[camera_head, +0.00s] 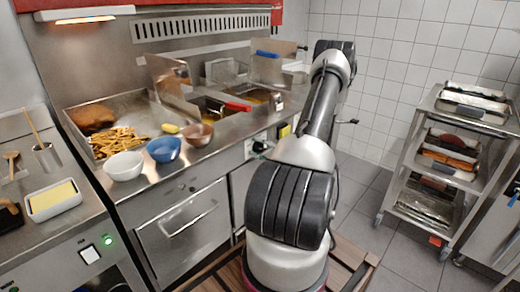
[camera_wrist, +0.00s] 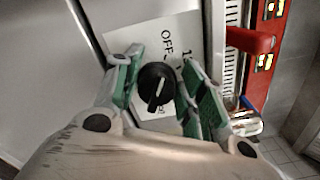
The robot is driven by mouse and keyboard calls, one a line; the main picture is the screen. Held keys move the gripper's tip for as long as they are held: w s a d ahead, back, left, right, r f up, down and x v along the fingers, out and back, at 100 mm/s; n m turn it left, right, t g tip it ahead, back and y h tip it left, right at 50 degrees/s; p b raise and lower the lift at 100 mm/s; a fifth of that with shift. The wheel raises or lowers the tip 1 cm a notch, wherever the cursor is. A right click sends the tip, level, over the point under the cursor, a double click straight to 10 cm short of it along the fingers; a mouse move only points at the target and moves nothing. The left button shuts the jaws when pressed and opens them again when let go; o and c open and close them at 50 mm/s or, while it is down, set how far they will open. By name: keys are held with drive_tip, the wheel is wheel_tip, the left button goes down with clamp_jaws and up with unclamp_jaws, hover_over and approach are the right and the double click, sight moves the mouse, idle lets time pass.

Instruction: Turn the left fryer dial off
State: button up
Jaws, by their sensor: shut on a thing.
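The black round dial (camera_wrist: 156,84) sits on a white label plate (camera_wrist: 120,42) on the steel fryer front in the wrist view. The plate reads OFF near the dial, with part of a "1" to its right. A pale pointer line crosses the dial lengthwise; which end is the pointer I cannot tell. My gripper (camera_wrist: 161,70) has its green-padded fingers on both sides of the dial, shut on it. In the head view the fryer (camera_head: 225,100) stands behind my arm, which covers part of its front panel. The gripper itself is not clearly visible there.
A red basket handle (camera_head: 238,106) lies over the fryer edge. A white bowl (camera_head: 125,166), a blue bowl (camera_head: 164,149) and a brown bowl (camera_head: 198,135) stand on the counter's front edge. A tray trolley (camera_head: 440,150) stands at the right, with tiled floor between.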

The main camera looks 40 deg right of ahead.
idle(0.4)
drive_tip(key=o, duration=0.9)
drive_tip(key=s, duration=0.8)
drive_tip(key=s+d, duration=0.1)
drive_tip(key=s, duration=0.3)
